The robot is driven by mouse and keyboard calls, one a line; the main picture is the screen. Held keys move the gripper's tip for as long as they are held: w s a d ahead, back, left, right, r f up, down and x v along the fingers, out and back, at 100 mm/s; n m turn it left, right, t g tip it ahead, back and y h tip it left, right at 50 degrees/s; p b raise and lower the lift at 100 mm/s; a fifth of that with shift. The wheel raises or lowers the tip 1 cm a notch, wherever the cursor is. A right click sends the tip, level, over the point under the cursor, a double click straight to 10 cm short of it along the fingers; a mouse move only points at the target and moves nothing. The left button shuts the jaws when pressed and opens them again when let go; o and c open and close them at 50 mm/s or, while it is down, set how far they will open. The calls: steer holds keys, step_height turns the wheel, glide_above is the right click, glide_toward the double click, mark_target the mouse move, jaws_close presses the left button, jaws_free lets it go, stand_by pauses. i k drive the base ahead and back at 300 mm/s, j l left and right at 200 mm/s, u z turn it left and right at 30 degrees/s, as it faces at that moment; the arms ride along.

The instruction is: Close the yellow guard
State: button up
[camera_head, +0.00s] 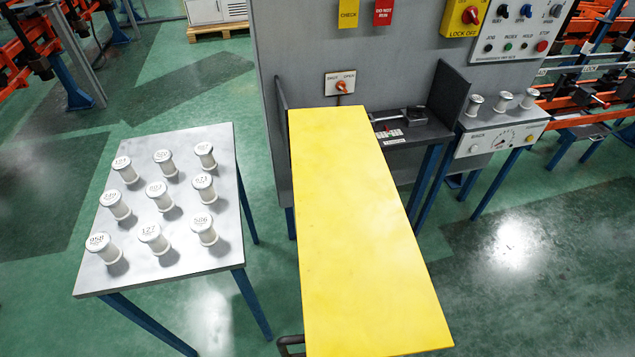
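The yellow guard (365,235) is a long flat panel in the middle of the head view. Its far end is by the grey machine panel and its near end reaches out toward me, so it stands out from the machine. It covers the left part of the machine's work bay. The right part of the bay, with a dark fixture (408,122) on a shelf, shows uncovered. A dark bar like a handle (291,345) shows at the guard's lower left edge, partly cut off by the frame. My gripper is not in view.
A grey table (221,261) with several white numbered spindles stands left of the guard. A gauge bench (497,140) with 3 white spindles stands at right. A small switch plate (340,83) and a yellow lock-off box (465,16) are on the machine panel. Green floor at lower right is clear.

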mark_target(368, 291)
steer(key=k+j+u, duration=0.3)
steer(key=i+j, duration=0.1)
steer(key=j, duration=0.35)
steer(key=i+j, duration=0.1)
steer(key=j, duration=0.85)
steer(key=i+z, duration=0.05)
steer(key=i, duration=0.05)
